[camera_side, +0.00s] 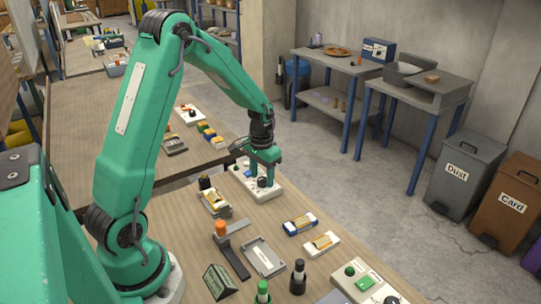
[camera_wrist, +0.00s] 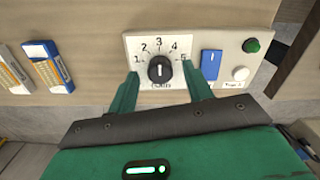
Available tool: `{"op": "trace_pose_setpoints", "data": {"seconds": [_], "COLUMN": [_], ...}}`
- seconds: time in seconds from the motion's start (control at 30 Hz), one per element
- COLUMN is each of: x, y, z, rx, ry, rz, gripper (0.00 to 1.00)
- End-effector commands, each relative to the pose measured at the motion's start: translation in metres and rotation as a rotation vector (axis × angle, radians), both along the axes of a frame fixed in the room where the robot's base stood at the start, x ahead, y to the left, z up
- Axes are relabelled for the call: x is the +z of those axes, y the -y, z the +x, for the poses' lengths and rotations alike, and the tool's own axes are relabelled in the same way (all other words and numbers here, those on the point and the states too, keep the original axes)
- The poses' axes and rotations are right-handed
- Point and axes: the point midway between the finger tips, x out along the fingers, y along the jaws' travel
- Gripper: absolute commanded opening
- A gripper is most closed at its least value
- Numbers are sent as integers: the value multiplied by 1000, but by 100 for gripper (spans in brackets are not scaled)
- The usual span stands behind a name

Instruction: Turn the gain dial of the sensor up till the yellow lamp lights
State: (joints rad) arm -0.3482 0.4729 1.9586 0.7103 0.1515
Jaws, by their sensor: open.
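The sensor panel (camera_wrist: 137,44) is a white plate with a black gain dial (camera_wrist: 159,69) and printed numbers 1 to 5. The dial's white mark points up, near 3. My gripper (camera_wrist: 160,73) is open, with one green finger on each side of the dial; I cannot tell whether they touch it. Right of the dial are a blue switch (camera_wrist: 211,63), a green dome (camera_wrist: 251,46) and a pale round piece (camera_wrist: 240,73). No lit yellow lamp shows. In the side view my gripper (camera_side: 262,180) is down over the panel (camera_side: 263,194), partly hiding it.
In the side view a grey tray (camera_side: 263,257), an orange-topped stand (camera_side: 229,247) and a green-button box (camera_side: 364,283) are on the bench nearer the camera.

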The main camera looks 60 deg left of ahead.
Motion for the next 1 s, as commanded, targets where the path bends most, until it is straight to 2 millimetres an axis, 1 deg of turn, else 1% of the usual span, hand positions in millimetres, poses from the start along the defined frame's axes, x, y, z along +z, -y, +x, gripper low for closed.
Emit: {"op": "trace_pose_setpoints", "data": {"seconds": [0.17,0.4,0.53,0.7,1.0], "x": [18,49,63,72,73], "y": [0,0,0,0,0], "z": [1,1,1,0,0], "rx": [0,0,0,0,0], "ry": [5,4,5,2,2], "rz": [2,2,2,0,0], "gripper": [50,50,50,50,50]}}
